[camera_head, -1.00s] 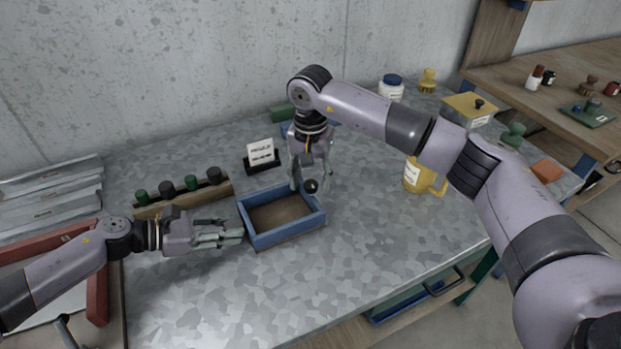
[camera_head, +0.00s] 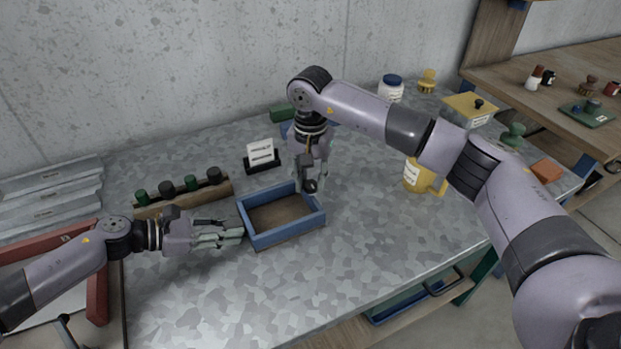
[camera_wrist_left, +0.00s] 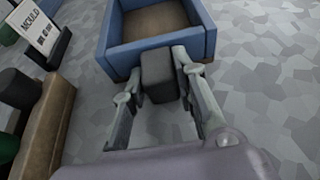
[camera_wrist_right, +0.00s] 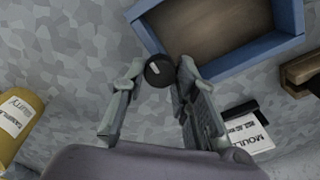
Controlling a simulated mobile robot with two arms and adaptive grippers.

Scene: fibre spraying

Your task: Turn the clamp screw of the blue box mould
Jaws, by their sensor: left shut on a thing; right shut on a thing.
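The blue box mould (camera_head: 288,237) is an open rectangular frame with a brown floor, lying on the mottled grey table. My left gripper (camera_head: 236,233) is at its left side, shut on a dark block (camera_wrist_left: 158,77) that sits against the mould's blue wall. A short white mark shows on the knob's face. In the head view the right fingers partly hide the knob, and the screw's shaft is hidden.
A wooden rack (camera_head: 184,200) with several green and dark pegs stands left of the mould. A "MOULD" card holder (camera_head: 262,159) stands behind it. A yellow jug (camera_head: 413,176) stands to the right. The table in front of the mould is clear.

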